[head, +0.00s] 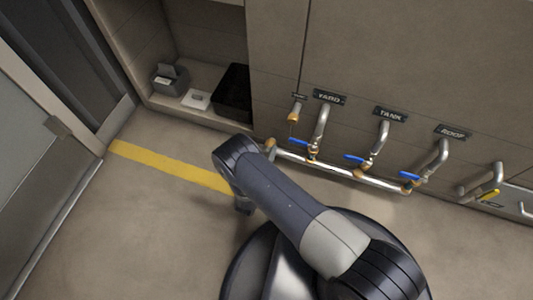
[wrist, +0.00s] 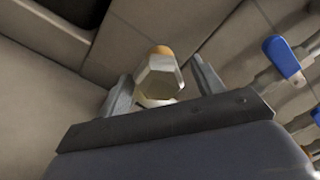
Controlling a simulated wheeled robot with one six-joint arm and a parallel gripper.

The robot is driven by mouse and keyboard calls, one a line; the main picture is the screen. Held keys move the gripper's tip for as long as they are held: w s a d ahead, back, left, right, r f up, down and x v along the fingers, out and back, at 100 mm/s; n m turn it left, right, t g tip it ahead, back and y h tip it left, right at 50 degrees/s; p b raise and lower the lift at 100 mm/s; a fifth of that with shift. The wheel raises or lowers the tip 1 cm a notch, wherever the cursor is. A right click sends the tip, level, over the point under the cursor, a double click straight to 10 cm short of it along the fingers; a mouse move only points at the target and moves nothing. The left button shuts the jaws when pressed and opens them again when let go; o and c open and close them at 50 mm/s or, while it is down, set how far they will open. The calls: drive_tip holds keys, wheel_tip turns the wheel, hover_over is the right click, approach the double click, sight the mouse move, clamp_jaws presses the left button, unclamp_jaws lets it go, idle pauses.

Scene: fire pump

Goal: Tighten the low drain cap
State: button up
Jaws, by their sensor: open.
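In the wrist view, a pale metallic hex-sided cap (wrist: 158,77) with a brass-coloured top edge stands between the fingers of my gripper (wrist: 163,88). The fingers are open, one on each side of the cap, and a gap shows on its right side. I cannot tell whether the left finger touches it. A pale ring shows just below the cap, partly hidden by the gripper body. In the head view, the low silver pipe (head: 336,171) runs along the wall foot, with a brass fitting (head: 271,143) at its left end. My arm hides the gripper's fingers there.
Blue valve handles (head: 355,158) sit on the pipes under the YARD, TANK and ROOF labels; one blue handle (wrist: 283,58) is close on the right in the wrist view. A black bin (head: 233,92) stands in the alcove. The floor around the yellow stripe (head: 170,166) is clear.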

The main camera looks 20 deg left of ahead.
drive_tip(key=s+p, duration=0.3)
drive_tip(key=s, duration=0.7)
drive_tip(key=shift+s+a, duration=0.35)
drive_tip(key=shift+a, duration=0.05)
drive_tip(key=shift+w, duration=0.1)
drive_tip(key=w+b, duration=0.1)
drive_tip(key=w, duration=0.2)
drive_tip(key=w+b, duration=0.1)
drive_tip(key=w, duration=0.3)
drive_tip(key=w+b, duration=0.1)
drive_tip(key=w, duration=0.2)
drive_tip(key=shift+w+d, duration=0.35)
drive_tip(key=shift+d, duration=0.05)
drive_tip(key=shift+s, duration=0.1)
